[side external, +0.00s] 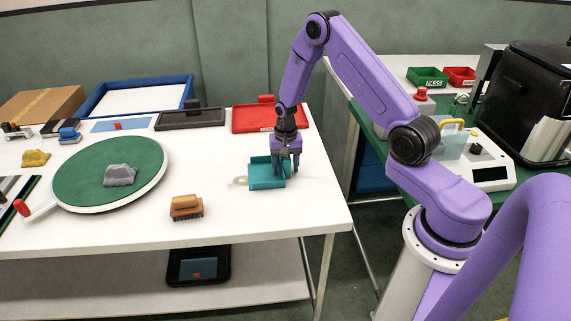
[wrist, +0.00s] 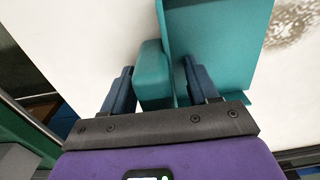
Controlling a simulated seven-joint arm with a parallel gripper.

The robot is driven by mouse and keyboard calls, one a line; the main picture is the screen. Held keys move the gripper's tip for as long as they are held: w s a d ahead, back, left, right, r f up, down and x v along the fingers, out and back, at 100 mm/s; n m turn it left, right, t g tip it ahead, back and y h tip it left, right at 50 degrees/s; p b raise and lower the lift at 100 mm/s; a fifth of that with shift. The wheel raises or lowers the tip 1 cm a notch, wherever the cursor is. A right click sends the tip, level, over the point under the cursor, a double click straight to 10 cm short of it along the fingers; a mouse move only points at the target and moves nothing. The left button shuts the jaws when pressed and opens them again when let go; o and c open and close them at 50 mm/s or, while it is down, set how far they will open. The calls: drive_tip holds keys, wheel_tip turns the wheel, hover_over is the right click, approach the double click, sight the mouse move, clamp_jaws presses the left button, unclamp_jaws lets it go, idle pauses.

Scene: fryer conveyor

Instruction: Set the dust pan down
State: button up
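The teal dust pan (side external: 262,176) is at the right part of the white table, its tray low at the tabletop. I cannot tell whether it rests fully on the table. My gripper (side external: 286,168) points down at the pan's right side. In the wrist view, the teal handle block (wrist: 153,75) lies between the two dark blue fingers of my gripper (wrist: 158,75), with the pan's tray (wrist: 225,45) beyond the right finger. The fingers stand apart with the handle between them; whether both press on it is not clear.
A pale debris patch (side external: 239,181) lies left of the pan. A brush (side external: 186,207) is in front, left of it. A red tray (side external: 268,117) and a dark tray (side external: 190,118) stand behind. A round green board (side external: 100,160) fills the left. The table's right edge is close by.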

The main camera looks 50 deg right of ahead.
drive_tip(key=shift+r, duration=0.1)
wheel_tip(320, 180, up, 11)
drive_tip(key=shift+r, duration=0.1)
drive_tip(key=shift+a+r, duration=0.1)
drive_tip(key=shift+r, duration=0.4)
drive_tip(key=s+a+r+n, duration=0.4)
drive_tip(key=s+a+n, duration=0.15)
drive_tip(key=a, duration=0.25)
drive_tip(key=s+a+r+n, duration=0.4)
drive_tip(key=s+a+n, duration=0.15)
drive_tip(key=a, duration=0.25)
drive_tip(key=s+r+n, duration=0.1)
drive_tip(key=s+n, duration=0.4)
drive_tip(key=s, duration=0.5)
drive_tip(key=s+a+r+n, duration=0.1)
drive_tip(key=s+n, duration=0.4)
drive_tip(key=s, duration=0.5)
drive_tip(key=shift+s+a+r, duration=0.25)
drive_tip(key=shift+r, duration=0.35)
drive_tip(key=shift+s+d+n, duration=0.1)
drive_tip(key=shift+s+n, duration=0.2)
drive_tip(key=shift+s, duration=0.1)
drive_tip(key=shift+c, duration=0.2)
